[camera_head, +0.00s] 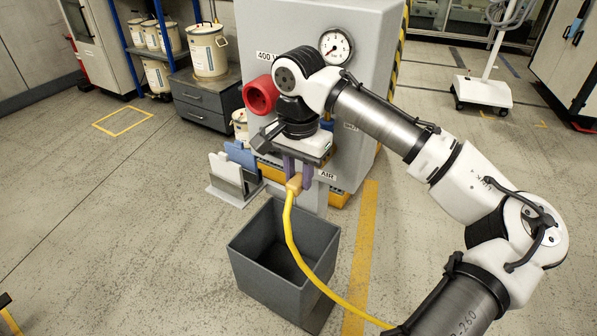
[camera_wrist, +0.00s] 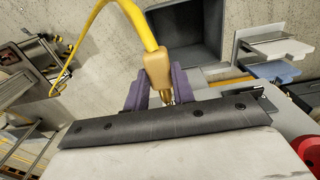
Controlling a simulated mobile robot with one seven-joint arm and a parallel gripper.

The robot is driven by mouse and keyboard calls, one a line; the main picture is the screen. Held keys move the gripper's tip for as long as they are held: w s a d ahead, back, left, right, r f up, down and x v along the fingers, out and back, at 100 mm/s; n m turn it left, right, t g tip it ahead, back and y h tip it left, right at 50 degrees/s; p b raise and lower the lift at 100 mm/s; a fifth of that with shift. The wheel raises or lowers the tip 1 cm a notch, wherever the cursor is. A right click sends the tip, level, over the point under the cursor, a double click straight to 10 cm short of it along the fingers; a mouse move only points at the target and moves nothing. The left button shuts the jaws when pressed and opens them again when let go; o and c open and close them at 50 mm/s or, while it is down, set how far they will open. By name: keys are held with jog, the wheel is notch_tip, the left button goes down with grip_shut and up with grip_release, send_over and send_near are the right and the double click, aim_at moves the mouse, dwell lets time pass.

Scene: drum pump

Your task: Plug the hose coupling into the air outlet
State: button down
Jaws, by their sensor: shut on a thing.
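My gripper (camera_head: 298,172) has purple fingers shut on the hose coupling (camera_head: 294,184), a tan grip on a yellow hose (camera_head: 290,230). In the wrist view the coupling (camera_wrist: 157,68) sits between the fingers, its brass end towards the palm side. The gripper is close in front of the grey cabinet (camera_head: 375,85), by its AIR label (camera_head: 327,175). The air outlet cannot be made out, as my wrist and gripper cover that area. I cannot tell whether the coupling touches it.
A grey open bin (camera_head: 262,290) stands on the floor below the gripper. A red socket (camera_head: 260,95) sticks out left of my wrist. A rack with white and blue panels (camera_head: 225,172) stands at left. A pressure gauge (camera_head: 336,46) is above.

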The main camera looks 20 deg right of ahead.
jog(key=shift+w+d+p, duration=0.25)
jog(key=shift+d+p, duration=0.1)
dwell(0.4)
jog(key=shift+w+d+p, duration=0.15)
jog(key=shift+d+p, duration=0.05)
jog(key=shift+p, duration=0.6)
dwell(0.9)
jog(key=shift+w+d+p, duration=1)
jog(key=shift+w+d, duration=0.05)
jog(key=shift+d, duration=0.3)
dwell(1.6)
jog(key=shift+w+d+r+p, duration=0.25)
jog(key=shift+d+p, duration=0.15)
jog(key=shift+p, duration=0.1)
dwell(1.3)
jog(key=c, duration=1.1)
grip_release()
